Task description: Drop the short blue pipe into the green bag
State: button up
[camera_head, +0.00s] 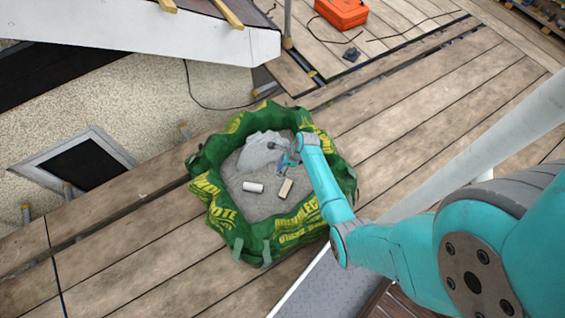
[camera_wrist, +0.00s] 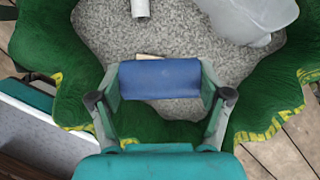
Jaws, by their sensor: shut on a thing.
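The short blue pipe (camera_wrist: 160,80) lies crosswise between the two fingers of my gripper (camera_wrist: 162,84) in the wrist view, which is shut on it. The green bag (camera_head: 235,218) with yellow lettering stands open on the wooden planks in the head view. My gripper (camera_head: 287,163) is over the bag's opening there, and only a little blue shows at it. The bag's green wall (camera_wrist: 45,35) surrounds a grey, gravel-like bottom in the wrist view. The pipe's height above the bottom is hard to tell.
Inside the bag are a white cylinder (camera_head: 253,187), a tan block (camera_head: 285,188) and a grey, rounded object (camera_head: 262,150). An orange case (camera_head: 341,13) and a cable lie on the planks at the back. A pale sloping beam (camera_head: 500,140) is at the right.

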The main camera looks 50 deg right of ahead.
jog(key=o, duration=0.9)
jog(key=shift+o, duration=0.2)
jog(key=v, duration=1.2)
